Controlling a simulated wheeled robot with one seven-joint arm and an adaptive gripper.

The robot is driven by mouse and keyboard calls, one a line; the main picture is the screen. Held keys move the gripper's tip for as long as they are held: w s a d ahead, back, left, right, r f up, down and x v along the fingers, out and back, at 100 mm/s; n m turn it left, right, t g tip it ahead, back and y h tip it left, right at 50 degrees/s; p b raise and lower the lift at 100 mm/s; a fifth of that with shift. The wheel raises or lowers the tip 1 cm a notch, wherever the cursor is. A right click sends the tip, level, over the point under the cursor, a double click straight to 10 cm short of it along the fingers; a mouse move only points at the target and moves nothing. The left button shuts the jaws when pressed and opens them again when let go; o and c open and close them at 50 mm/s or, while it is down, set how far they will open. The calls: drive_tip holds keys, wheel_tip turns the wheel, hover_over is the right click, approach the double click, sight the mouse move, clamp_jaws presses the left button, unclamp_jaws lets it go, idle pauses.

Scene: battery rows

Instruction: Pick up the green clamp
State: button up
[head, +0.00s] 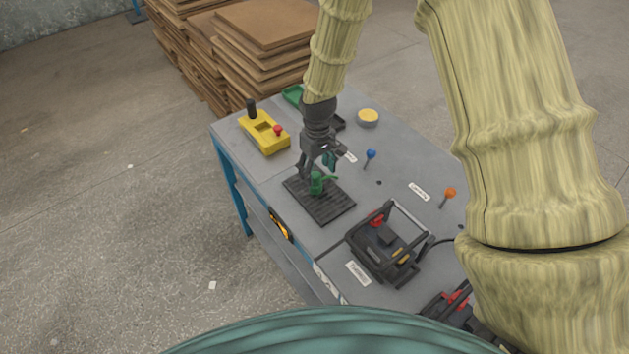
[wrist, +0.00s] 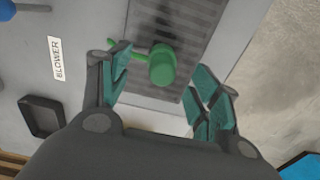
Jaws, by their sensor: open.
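The green clamp (head: 317,184) stands on a dark ribbed mat (head: 325,207) on the grey table. In the wrist view the green clamp (wrist: 161,66) shows a round head with a thin bar reaching left. My gripper (head: 318,166) is just above the clamp in the head view, pointing down. In the wrist view my gripper (wrist: 165,85) is open, with teal pads on both sides of the clamp's head. The left finger overlaps the thin bar; I cannot tell whether they touch. The clamp's lower part is hidden below its head.
A yellow control box (head: 264,133) with a black stick stands at the table's left. A black framed device (head: 388,245) stands nearer. A blue knob (head: 371,154), an orange knob (head: 450,192) and a yellow-topped round tin (head: 368,117) are to the right. Stacked brown boards (head: 255,60) stand behind.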

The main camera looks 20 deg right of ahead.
sight(316, 182)
drive_tip(key=shift+a+f+p, duration=0.2)
drive_tip(key=shift+f+p, duration=0.95)
drive_tip(key=shift+f, duration=1.95)
drive_tip(key=shift+c, duration=0.3)
drive_tip(key=c, duration=1.1)
drive_tip(key=shift+o, duration=0.2)
drive_tip(key=shift+w+r, duration=0.1)
